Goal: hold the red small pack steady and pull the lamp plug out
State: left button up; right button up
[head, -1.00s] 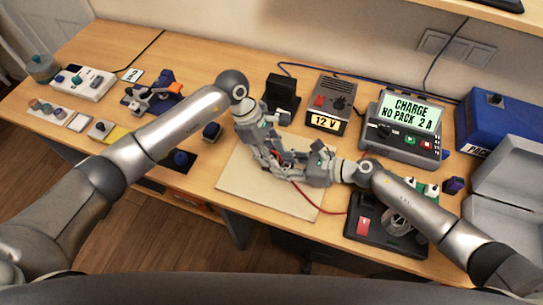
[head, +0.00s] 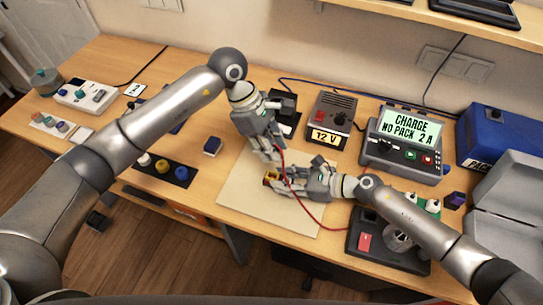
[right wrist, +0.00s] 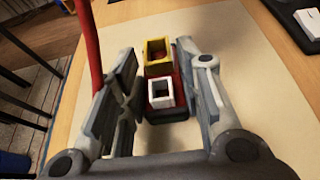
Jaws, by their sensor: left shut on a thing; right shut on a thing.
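The red small pack (right wrist: 172,108) is between the fingers of my right gripper (right wrist: 162,100), low over the pale mat. A yellow open-topped socket (right wrist: 158,55) and a white open-topped socket (right wrist: 161,92) face the right wrist camera, and both look empty. In the head view the pack's yellow end (head: 270,178) shows at the tips of my right gripper (head: 279,183). My left gripper (head: 273,153) is shut above and behind the pack, apart from it. A red cable (head: 294,190) runs up to its fingers. The lamp plug itself is hidden in those fingers.
The red cable leads right to a dark unit with a red panel (head: 364,242). A 12 V box (head: 335,112) and a charger (head: 411,166) stand behind. The pale mat (head: 238,190) is clear on its left side.

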pick_arm(q)
jog(key=shift+r, duration=0.5)
pick_arm(e)
jog(key=o, duration=1.1)
jog(key=shift+o, duration=0.2)
jog(key=shift+d, duration=0.1)
jog(key=v, duration=1.1)
jog(key=shift+s+d+r, duration=0.2)
jog(key=shift+d, duration=0.1)
